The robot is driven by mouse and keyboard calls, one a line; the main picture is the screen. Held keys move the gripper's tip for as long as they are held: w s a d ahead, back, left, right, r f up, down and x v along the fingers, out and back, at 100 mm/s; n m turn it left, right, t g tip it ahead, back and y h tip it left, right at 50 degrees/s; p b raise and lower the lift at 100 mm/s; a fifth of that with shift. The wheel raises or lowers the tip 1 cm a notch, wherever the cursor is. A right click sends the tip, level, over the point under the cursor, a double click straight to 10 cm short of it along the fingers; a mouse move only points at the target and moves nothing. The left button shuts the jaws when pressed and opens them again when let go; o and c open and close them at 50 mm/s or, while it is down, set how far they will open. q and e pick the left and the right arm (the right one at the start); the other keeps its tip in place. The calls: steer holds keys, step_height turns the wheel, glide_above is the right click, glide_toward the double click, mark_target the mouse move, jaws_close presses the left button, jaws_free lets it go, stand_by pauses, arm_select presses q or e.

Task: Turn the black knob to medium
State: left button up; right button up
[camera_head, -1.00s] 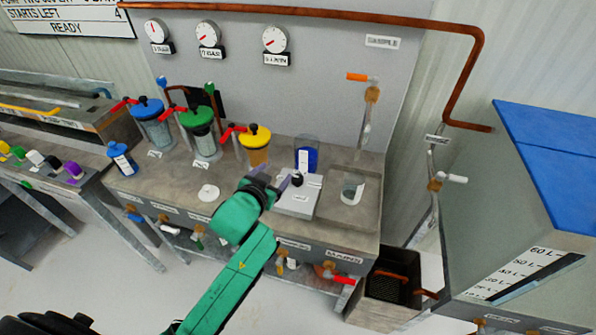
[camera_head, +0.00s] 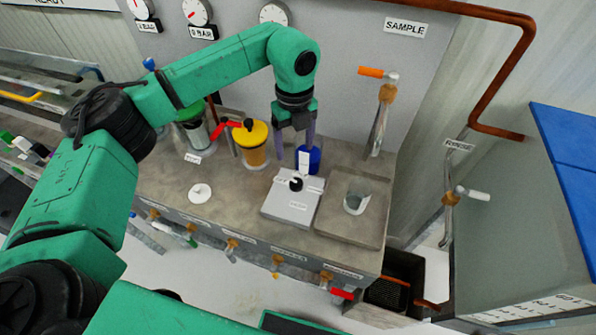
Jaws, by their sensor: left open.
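The black knob (camera_head: 296,183) sits on top of a small light-grey box (camera_head: 285,207) on the bench, with small labels around it too small to read. My left gripper (camera_head: 296,162) comes down from above, with its fingers pointing down just behind and above the knob. It is open and appears apart from the knob. One finger overlaps the blue container (camera_head: 308,158) behind the box in this view. My right gripper does not show.
A square tray with a clear beaker (camera_head: 355,202) stands right of the box. A yellow-lidded jar (camera_head: 252,145) and a white disc (camera_head: 200,193) are to the left. An orange-handled tap (camera_head: 382,95) rises behind. The bench front (camera_head: 180,225) carries several valves.

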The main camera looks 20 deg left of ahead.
arm_select(q)
steer(key=p, duration=0.2)
glide_above(296, 182)
steer(key=f, duration=0.6)
steer(key=shift+s+f, duration=0.1)
steer(key=shift+s, duration=0.1)
step_height(296, 182, down, 7)
steer(key=shift+w+r+p, duration=0.1)
steer(key=shift+w+p, duration=0.05)
steer(key=shift+p, duration=0.25)
jaws_close()
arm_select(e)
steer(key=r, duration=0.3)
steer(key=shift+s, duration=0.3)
